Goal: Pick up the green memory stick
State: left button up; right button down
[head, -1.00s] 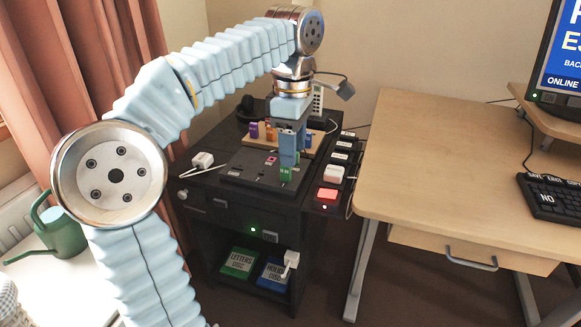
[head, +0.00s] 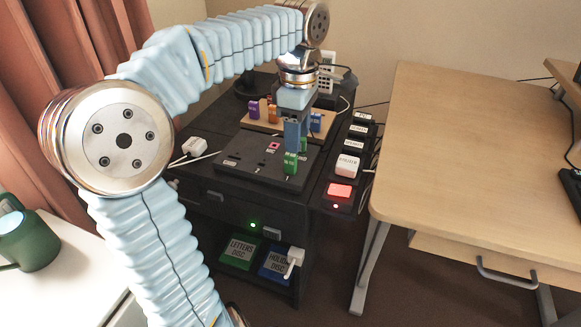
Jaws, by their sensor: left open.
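A green memory stick (head: 290,163) stands upright at the front right of a black panel (head: 243,166) on the dark cabinet. A second green patch shows just behind it, partly hidden by my gripper; I cannot tell what it belongs to. My left gripper (head: 296,148) points down at the stick from above, its blue fingers open. The fingertips overlap the top of the stick in the picture, and I cannot tell whether they touch it. My right gripper is not in view.
Purple (head: 254,110), orange and blue sticks stand in a wooden rack (head: 262,125) behind the panel. A switch strip with a lit red button (head: 340,190) lies to the right. A white plug (head: 195,147) lies left. A wooden desk (head: 475,150) stands further right.

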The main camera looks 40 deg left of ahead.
aim_at(291, 156)
pick_arm(q)
jog(key=f, duration=0.4)
jog(key=s+a+f+b, duration=0.1)
jog(key=f, duration=0.1)
jog(key=shift+s+f, duration=0.1)
jog(key=shift+f, duration=0.15)
grip_shut()
jog(key=shift+r, duration=0.15)
